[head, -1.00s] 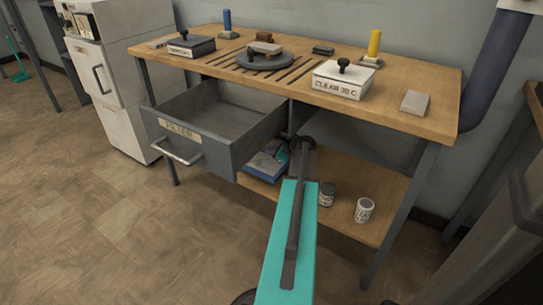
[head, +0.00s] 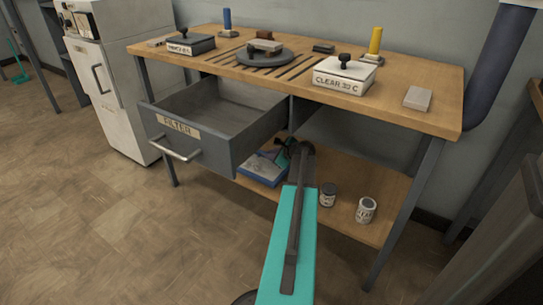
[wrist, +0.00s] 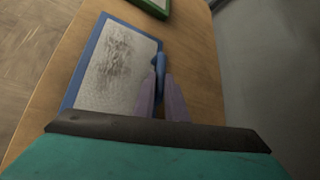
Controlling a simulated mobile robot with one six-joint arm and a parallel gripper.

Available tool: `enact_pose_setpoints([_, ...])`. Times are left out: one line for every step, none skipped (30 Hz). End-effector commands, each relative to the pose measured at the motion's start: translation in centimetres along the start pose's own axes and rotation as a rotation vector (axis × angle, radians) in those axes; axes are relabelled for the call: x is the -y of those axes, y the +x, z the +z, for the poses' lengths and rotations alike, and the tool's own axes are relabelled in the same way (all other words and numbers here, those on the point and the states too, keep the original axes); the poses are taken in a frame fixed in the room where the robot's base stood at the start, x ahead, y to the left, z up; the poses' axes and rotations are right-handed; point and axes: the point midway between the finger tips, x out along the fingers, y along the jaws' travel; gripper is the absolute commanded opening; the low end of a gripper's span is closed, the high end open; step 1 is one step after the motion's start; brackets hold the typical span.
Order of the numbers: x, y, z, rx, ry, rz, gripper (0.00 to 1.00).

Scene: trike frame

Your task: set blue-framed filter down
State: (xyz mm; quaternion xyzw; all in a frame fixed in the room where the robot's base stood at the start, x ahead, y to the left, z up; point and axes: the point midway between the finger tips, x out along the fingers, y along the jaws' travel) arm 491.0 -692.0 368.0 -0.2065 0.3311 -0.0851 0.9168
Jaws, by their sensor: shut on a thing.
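The blue-framed filter (wrist: 118,66) has a grey mesh face with a dark smudge and a small blue tab on its right side. My gripper (wrist: 160,78) is shut on that tab. In the head view the filter (head: 260,170) is at the left part of the lower shelf (head: 345,187), under the workbench. It looks roughly flat over the wood; I cannot tell whether its whole underside touches the shelf. My gripper (head: 287,148) is partly hidden by my arm in the head view.
A green-framed thing (wrist: 155,4) lies just beyond the filter. Two cans (head: 328,195) (head: 366,210) stand on the shelf right of my arm. The open drawer labelled FILTER (head: 180,128) juts out above left. The benchtop (head: 420,75) is overhead.

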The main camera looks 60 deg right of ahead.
Motion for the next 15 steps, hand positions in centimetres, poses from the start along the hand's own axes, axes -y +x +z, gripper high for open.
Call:
enact_pose_setpoints([0.02,0.0,0.02,0.0,0.001,0.0,0.0])
enact_pose_setpoints([0.0,0.02,-0.01,0.0,0.001,0.0,0.0])
enact_pose_setpoints([-0.03,0.04,-0.05,0.0,0.0,0.0,0.15])
enact_pose_setpoints([-0.02,0.03,-0.04,0.0,0.0,0.0,0.2])
enact_pose_setpoints([-0.03,0.04,-0.04,0.0,0.0,0.0,0.25])
enact_pose_setpoints([-0.03,0.04,-0.04,0.0,0.0,0.0,0.3])
enact_pose_setpoints([-0.02,0.03,-0.03,0.0,0.0,0.0,0.3])
enact_pose_setpoints([-0.02,0.04,-0.03,0.0,0.0,0.0,0.3])
enact_pose_setpoints([-0.02,0.03,-0.03,0.0,0.0,0.0,0.3])
enact_pose_setpoints([-0.02,0.03,-0.03,0.0,0.0,0.0,0.3])
enact_pose_setpoints([-0.02,0.03,-0.03,0.0,0.0,0.0,0.3])
enact_pose_setpoints([-0.02,0.03,-0.03,0.0,0.0,0.0,0.3])
enact_pose_setpoints([-0.02,0.03,-0.03,0.0,0.0,0.0,0.3])
enact_pose_setpoints([-0.02,0.03,-0.03,0.0,0.0,0.0,0.3])
enact_pose_setpoints([-0.01,0.02,-0.02,0.0,0.0,0.0,0.3])
